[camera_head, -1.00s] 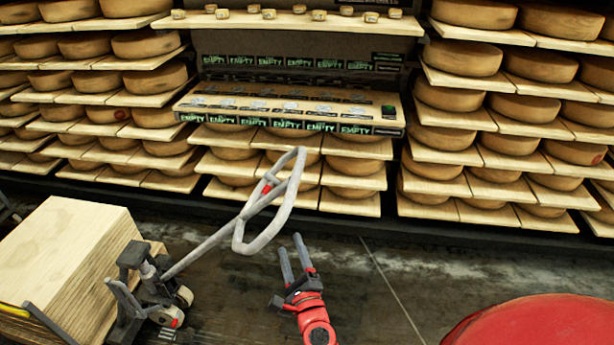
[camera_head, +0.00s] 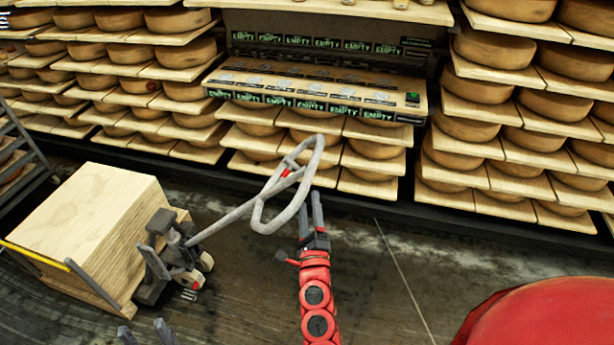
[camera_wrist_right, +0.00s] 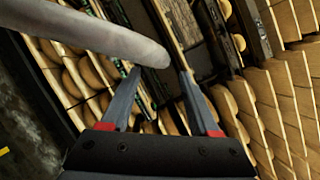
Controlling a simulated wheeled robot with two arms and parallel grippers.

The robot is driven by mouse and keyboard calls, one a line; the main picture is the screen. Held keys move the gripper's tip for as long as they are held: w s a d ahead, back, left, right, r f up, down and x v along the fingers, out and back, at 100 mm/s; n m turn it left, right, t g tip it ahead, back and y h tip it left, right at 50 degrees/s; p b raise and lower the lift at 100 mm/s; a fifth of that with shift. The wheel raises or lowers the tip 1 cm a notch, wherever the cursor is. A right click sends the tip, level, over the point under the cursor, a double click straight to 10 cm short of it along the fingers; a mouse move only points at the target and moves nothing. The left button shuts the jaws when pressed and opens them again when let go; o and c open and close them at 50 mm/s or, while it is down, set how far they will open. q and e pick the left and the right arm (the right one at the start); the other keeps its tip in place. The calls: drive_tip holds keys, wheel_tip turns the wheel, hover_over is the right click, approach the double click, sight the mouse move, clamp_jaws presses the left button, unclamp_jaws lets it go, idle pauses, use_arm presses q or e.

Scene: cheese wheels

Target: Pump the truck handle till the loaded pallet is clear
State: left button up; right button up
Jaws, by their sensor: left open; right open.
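The grey pallet truck (camera_head: 166,245) stands at the left, its looped handle (camera_head: 257,215) tilted up towards the shelves. A pale wooden block-like load (camera_head: 95,225) sits behind it; whether the pallet under it clears the floor cannot be told. My right gripper (camera_head: 310,203) is open and empty, its fingers pointing up just right of the handle's loop. In the right wrist view the handle (camera_wrist_right: 95,32) crosses close by the open fingers (camera_wrist_right: 158,74); contact cannot be told. My left gripper (camera_head: 145,332) is open at the bottom edge, only its fingertips showing, in front of the truck.
Shelves of cheese wheels (camera_head: 478,90) line the back. A shelf of labelled "EMPTY" boxes (camera_head: 330,95) is in the middle. A grey rack (camera_head: 22,155) stands at the far left.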

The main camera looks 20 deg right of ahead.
sight(307, 185)
drive_tip(key=p+x, duration=0.1)
drive_tip(key=x, duration=0.5)
drive_tip(key=shift+w+r, duration=0.15)
drive_tip(key=shift+w, duration=0.05)
drive_tip(key=shift+w+d, duration=0.2)
drive_tip(key=shift+w, duration=0.4)
clamp_jaws()
idle(0.6)
